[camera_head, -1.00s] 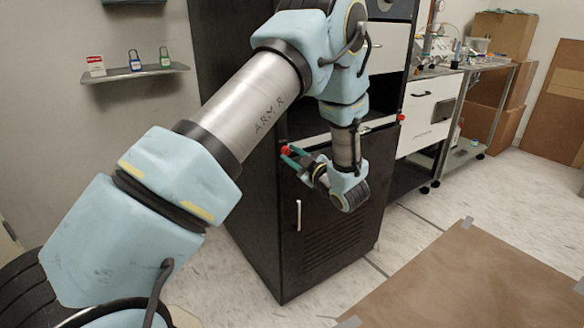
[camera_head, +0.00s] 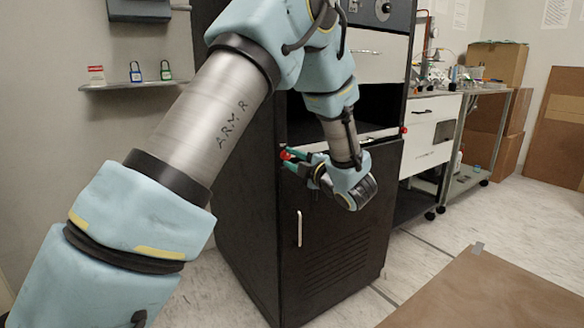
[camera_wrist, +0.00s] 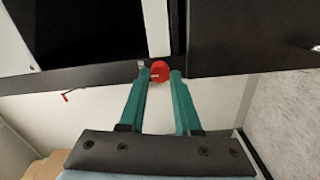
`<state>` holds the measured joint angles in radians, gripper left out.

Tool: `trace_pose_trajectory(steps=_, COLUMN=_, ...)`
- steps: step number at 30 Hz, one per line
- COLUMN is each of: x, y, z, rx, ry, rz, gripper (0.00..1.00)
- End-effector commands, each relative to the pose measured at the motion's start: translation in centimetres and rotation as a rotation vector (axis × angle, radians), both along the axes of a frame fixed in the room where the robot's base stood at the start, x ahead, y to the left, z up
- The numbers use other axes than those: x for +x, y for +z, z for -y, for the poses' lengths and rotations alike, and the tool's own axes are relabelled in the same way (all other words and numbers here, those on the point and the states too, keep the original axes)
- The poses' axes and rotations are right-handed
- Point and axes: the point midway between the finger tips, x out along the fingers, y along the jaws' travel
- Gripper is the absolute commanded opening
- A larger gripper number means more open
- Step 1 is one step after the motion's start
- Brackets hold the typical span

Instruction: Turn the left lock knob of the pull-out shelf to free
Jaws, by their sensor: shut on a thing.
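The left lock knob (camera_wrist: 160,68) is a small red knob at the left end of the pull-out shelf's front edge. It also shows in the head view (camera_head: 284,155). My gripper (camera_head: 289,159) reaches it from the front. In the wrist view my gripper's two green fingers (camera_wrist: 160,76) stand one on each side of the knob and are shut on it. The pull-out shelf (camera_head: 340,141) is a pale strip across the black cabinet, partly hidden by my arm. A second red knob (camera_head: 403,130) is at its right end.
The black cabinet (camera_head: 340,235) has a lower door with a vertical handle (camera_head: 299,228). A white drawer (camera_head: 378,55) is above the shelf opening. A wall shelf with padlocks (camera_head: 125,85) is at the left. A brown mat (camera_head: 500,295) lies on the floor at right.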

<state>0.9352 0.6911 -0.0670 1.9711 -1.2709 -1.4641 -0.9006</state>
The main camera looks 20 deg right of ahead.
Motion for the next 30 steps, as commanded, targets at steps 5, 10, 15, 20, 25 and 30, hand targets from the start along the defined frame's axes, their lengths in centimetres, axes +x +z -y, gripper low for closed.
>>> trace_pose_trajectory(steps=5, x=-0.06, y=-0.17, z=-0.04, rx=-0.016, ry=0.001, rz=0.001, gripper=0.00)
trace_pose_trajectory(steps=10, x=-0.06, y=-0.13, z=-0.04, rx=-0.018, ry=0.001, rz=0.002, gripper=0.00)
trace_pose_trajectory(steps=15, x=-0.06, y=-0.14, z=-0.04, rx=-0.017, ry=0.001, rz=0.002, gripper=0.00)
trace_pose_trajectory(steps=20, x=-0.05, y=-0.11, z=-0.03, rx=-0.017, ry=0.001, rz=0.002, gripper=0.49)
trace_pose_trajectory(steps=25, x=-0.04, y=-0.07, z=-0.01, rx=-0.017, ry=0.000, rz=0.003, gripper=0.62)
trace_pose_trajectory(steps=30, x=-0.04, y=-0.03, z=0.00, rx=-0.018, ry=0.000, rz=0.004, gripper=0.62)
